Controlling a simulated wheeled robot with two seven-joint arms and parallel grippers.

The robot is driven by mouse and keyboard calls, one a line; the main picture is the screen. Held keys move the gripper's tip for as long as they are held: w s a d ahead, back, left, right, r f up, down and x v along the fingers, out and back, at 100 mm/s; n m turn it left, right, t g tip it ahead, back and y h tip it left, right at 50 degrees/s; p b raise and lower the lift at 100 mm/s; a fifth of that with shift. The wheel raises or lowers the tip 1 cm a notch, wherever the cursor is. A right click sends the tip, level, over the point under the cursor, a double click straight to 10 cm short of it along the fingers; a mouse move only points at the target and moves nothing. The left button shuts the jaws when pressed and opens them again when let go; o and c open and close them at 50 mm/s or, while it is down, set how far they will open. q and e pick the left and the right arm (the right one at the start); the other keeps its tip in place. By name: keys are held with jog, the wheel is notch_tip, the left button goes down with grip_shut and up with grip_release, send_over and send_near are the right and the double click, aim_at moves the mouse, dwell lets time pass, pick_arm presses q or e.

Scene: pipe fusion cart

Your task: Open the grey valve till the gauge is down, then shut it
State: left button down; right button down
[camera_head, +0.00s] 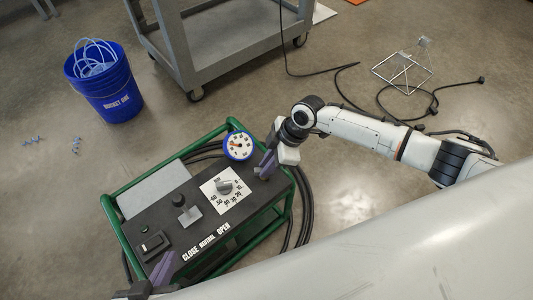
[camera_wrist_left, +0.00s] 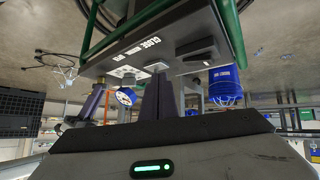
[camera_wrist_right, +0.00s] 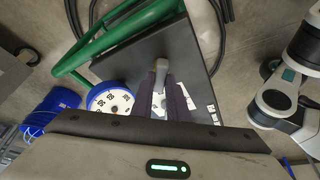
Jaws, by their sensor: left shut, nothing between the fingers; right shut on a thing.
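The gauge (camera_head: 238,146), white-faced with a blue rim, stands at the far edge of the dark panel. It also shows left of the fingers in the right wrist view (camera_wrist_right: 110,100); its reading is too small to tell. My right gripper (camera_head: 263,170) is shut at the panel's right end, beside the gauge. In the right wrist view its purple fingers close on a grey handle, the grey valve (camera_wrist_right: 161,68), mostly hidden in the head view. My left gripper (camera_head: 164,262) is shut and empty near the panel's front edge, close to the CLOSE/NEUTRAL/OPEN lettering.
The panel (camera_head: 160,215) sits in a green tube frame and bears a numbered dial with a grey knob (camera_head: 224,187) and a lever (camera_head: 189,215). A blue bucket (camera_head: 105,90), a grey cart (camera_head: 225,50), a wire stand (camera_head: 403,73) and black cables are around on the floor.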

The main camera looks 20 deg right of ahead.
jog(key=m+p, duration=0.2)
jog(key=t+p, duration=0.1)
jog(key=p, duration=0.1)
jog(key=shift+s+r+m+h, duration=0.25)
jog(key=shift+r+m+h, duration=0.05)
jog(key=shift+r+m, duration=0.1)
jog(key=m+t+p, duration=0.1)
jog(key=m+p, duration=0.2)
jog(key=p, duration=0.1)
jog(key=shift+a+f+m+h, duration=0.1)
jog(key=shift+a+m+h, duration=0.05)
jog(key=shift+m+h, duration=0.2)
jog(key=m+h+p, duration=0.1)
jog(key=m+p, duration=0.1)
jog(key=p, duration=0.1)
jog(key=shift+s+f+t, duration=0.1)
jog(key=shift+f+t, duration=0.05)
jog(key=shift+t, duration=0.15)
pick_arm(q)
notch_tip(320, 180, up, 8)
jog(key=shift+a+p, duration=0.3)
jog(key=shift+a, duration=0.05)
pick_arm(e)
jog(key=shift+f+m, duration=0.1)
jog(key=shift+m, duration=0.45)
pick_arm(q)
jog(key=shift+y, duration=0.3)
jog(key=shift+s+a, duration=0.1)
